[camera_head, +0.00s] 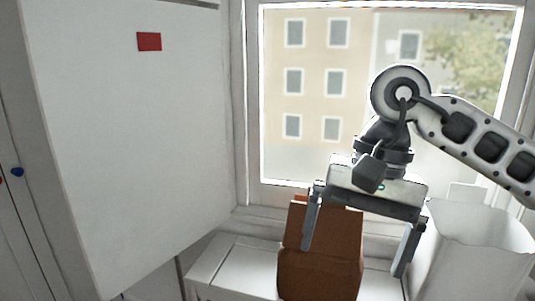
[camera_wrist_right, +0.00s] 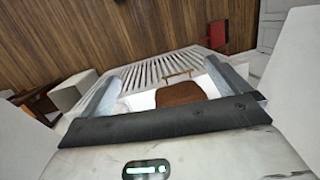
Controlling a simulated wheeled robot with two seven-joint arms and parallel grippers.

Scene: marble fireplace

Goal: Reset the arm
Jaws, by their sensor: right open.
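My right gripper (camera_head: 352,261) hangs down from the arm that enters from the right, in front of the window. Its two fingers are spread wide with nothing held between them. In the right wrist view the fingers (camera_wrist_right: 170,88) are also apart. A brown box-like thing (camera_head: 320,275) stands below and behind the gripper in the head view. The left finger overlaps it in the picture; I cannot tell whether they touch. A brown surface (camera_wrist_right: 180,94) shows between the fingers in the right wrist view. My left gripper is not in view.
A white bin (camera_head: 475,262) stands just right of the right gripper. A white ledge (camera_head: 232,268) runs under the window (camera_head: 310,90). A large white panel (camera_head: 130,130) with a red patch (camera_head: 149,41) fills the left. A slatted white surface (camera_wrist_right: 160,70) shows in the wrist view.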

